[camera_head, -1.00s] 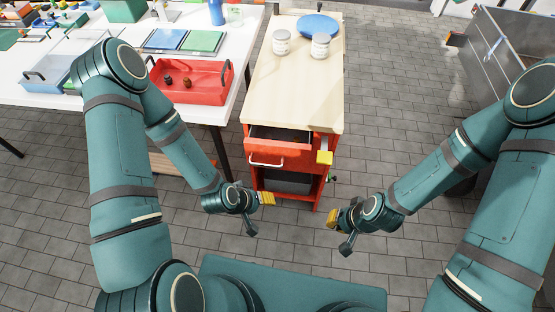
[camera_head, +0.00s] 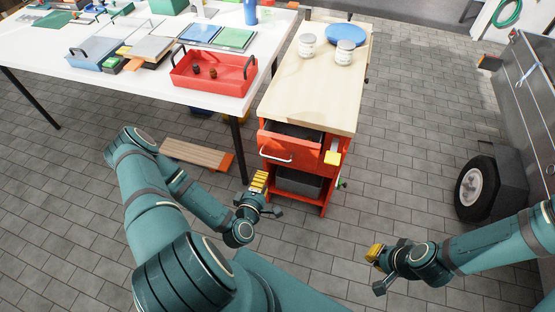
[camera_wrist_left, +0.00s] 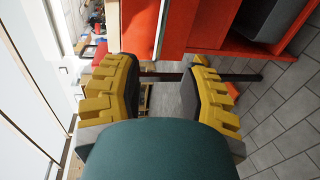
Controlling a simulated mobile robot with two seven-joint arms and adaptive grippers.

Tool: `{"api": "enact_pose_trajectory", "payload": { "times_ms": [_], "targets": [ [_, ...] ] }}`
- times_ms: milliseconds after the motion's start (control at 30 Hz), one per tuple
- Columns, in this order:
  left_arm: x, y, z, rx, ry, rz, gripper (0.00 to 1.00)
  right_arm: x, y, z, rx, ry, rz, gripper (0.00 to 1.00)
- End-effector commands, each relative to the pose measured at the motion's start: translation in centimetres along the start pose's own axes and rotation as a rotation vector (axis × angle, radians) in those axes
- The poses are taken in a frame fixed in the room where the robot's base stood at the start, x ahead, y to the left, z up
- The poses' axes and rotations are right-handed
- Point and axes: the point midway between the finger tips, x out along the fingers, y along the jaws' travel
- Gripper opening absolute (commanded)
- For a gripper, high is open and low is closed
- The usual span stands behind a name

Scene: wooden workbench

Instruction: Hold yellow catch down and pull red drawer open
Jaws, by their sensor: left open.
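The red drawer (camera_head: 288,150) is in the front of the wooden-topped bench, with a dark gap showing above its front. Its pale bar handle (camera_head: 275,154) also shows in the left wrist view (camera_wrist_left: 161,28), ahead of the fingers. The yellow catch (camera_head: 332,158) is at the right of the drawer front, with nothing touching it. My left gripper (camera_head: 260,182) is just below and left of the handle, apart from it. Its yellow fingers (camera_wrist_left: 164,80) are spread and empty. My right gripper (camera_head: 374,254) is low and right, away from the bench; its finger gap is unclear.
Two jars (camera_head: 307,46) and a blue plate (camera_head: 346,35) stand on the bench top (camera_head: 310,97). A white table (camera_head: 135,80) with a red tote (camera_head: 213,85) stands left. A grey wheeled unit (camera_head: 530,100) is at right.

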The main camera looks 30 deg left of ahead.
Motion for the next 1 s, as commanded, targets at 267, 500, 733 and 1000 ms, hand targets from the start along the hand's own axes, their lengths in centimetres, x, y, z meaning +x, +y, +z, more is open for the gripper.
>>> {"api": "enact_pose_trajectory", "payload": {
  "times_ms": [267, 500, 733, 1000],
  "targets": [
    [5.5, -0.1, 0.1, 0.004, -0.003, 0.003, 0.43, 1.0, 0.4, -0.1, -0.001, 0.004, 0.0, 0.0],
    [9.7, -0.1, 0.1, 0.004, -0.002, 0.001, 0.43, 1.6, 0.6, -0.2, -0.001, 0.008, 0.001, 0.0],
    [11.9, -0.1, 0.1, 0.003, -0.004, -0.001, 0.43, 2.0, 0.8, -0.2, -0.001, 0.01, 0.001, 0.0],
    [12.2, 0.0, 0.1, 0.002, -0.003, -0.002, 0.43, 2.0, 0.8, -0.2, -0.001, 0.011, 0.001, 0.0]
  ]
}}
